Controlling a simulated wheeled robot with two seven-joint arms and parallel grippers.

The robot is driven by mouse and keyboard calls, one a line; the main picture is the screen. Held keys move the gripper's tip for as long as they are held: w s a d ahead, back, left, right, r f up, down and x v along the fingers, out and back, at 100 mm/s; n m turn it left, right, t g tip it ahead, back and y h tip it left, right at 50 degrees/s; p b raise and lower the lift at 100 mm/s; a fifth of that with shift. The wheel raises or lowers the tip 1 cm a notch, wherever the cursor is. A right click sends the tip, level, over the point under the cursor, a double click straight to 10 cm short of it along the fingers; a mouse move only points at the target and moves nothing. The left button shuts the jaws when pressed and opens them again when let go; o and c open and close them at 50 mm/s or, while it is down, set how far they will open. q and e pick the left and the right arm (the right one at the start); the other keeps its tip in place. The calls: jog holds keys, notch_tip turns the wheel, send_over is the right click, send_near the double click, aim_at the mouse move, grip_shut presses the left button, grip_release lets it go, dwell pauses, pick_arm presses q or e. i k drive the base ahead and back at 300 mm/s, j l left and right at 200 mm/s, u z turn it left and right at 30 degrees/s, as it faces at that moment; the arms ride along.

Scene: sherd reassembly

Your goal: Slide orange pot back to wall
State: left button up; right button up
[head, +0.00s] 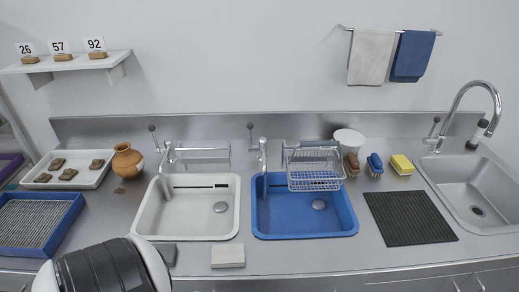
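The orange pot (127,162) stands upright on the steel counter at the left, with a dark opening at its top. It is between the white tray and the white sink basin, apart from both. The upright steel backsplash (100,127) runs behind it along the wall; I cannot tell exactly how wide the gap is. Neither of my grippers is in view; only a dark ribbed part with white ends, seemingly of my arm, shows at the bottom left.
The white tray (103,178) with several sherds is left of the pot, and a blue-framed tray (66,233) is nearer. The white basin (160,212) and a tap (168,155) are to the right. A shelf (66,65) with numbered cards hangs above left.

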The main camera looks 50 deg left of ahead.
aim_at(128, 164)
jog(key=u, duration=2.55)
